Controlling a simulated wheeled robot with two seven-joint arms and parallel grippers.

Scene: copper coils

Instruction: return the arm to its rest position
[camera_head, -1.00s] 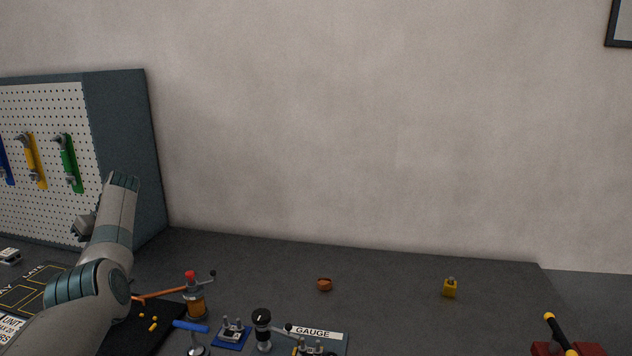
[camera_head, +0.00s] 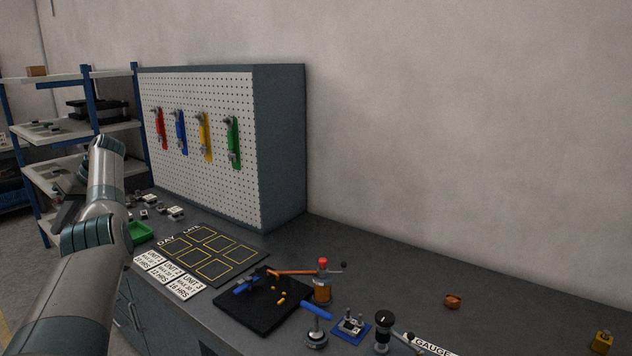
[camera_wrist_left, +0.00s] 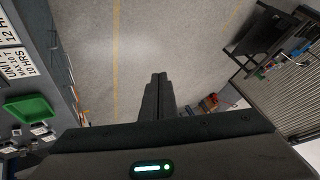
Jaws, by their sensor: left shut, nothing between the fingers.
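My left arm comes in from the left in the head view and reaches up in front of the shelf, left of the workbench. The left gripper (camera_head: 66,205) is partly hidden behind my arm there. In the left wrist view the two fingers of the left gripper (camera_wrist_left: 159,80) are together with nothing between them. Below them is open floor, beside the bench edge. My right gripper is in neither view.
The workbench (camera_head: 480,290) holds a marked mat (camera_head: 213,262), a green tray (camera_head: 140,232), a black pad (camera_head: 262,318), a copper coil (camera_head: 453,301) and small tools. A pegboard cabinet (camera_head: 280,150) stands behind. A blue-framed shelf (camera_head: 90,130) is at the left.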

